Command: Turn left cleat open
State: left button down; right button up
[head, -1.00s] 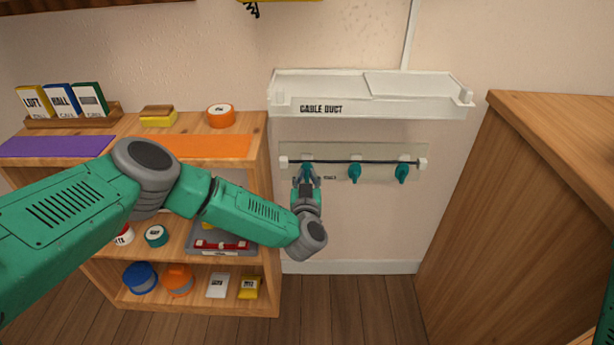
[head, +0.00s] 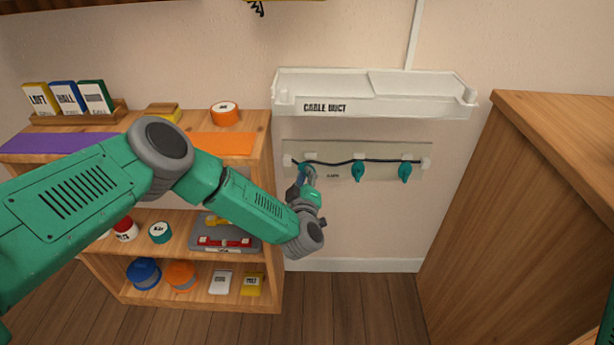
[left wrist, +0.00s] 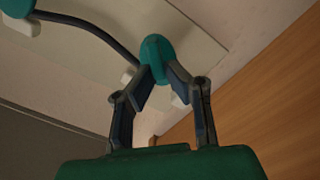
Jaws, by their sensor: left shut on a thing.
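The left cleat is a teal knob on the pale wall board (head: 345,174), below a dark cable (head: 338,163). The middle cleat (head: 358,172) and right cleat (head: 405,173) hang downward and are untouched. The cable dips between its end clips. My right gripper is not in view.
A white cable duct shelf (head: 375,104) juts out just above the board. A wooden shelf unit (head: 271,200) with several tins and packets stands to the left, under my left arm. A wooden cabinet (head: 530,220) stands at the right. The wall below the board is clear.

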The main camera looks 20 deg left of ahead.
pick_arm(q)
jog(key=shift+s+a+f+n+b, duration=0.1)
jog(key=shift+f+n+b, duration=0.45)
jog(key=shift+n, duration=1.75)
jog(key=shift+s+a+f+n+b, duration=0.1)
jog(key=shift+f+n+b, duration=0.45)
jog(key=shift+n, duration=1.75)
jog(key=shift+f+n+b, duration=0.2)
jog(key=shift+n+b, duration=0.7)
jog(key=shift+n, duration=1.4)
jog(key=shift+f, duration=0.1)
jog(key=c, duration=1.6)
grip_release()
jog(key=shift+r, duration=0.2)
jog(key=v, duration=1.1)
jog(key=shift+s, duration=0.4)
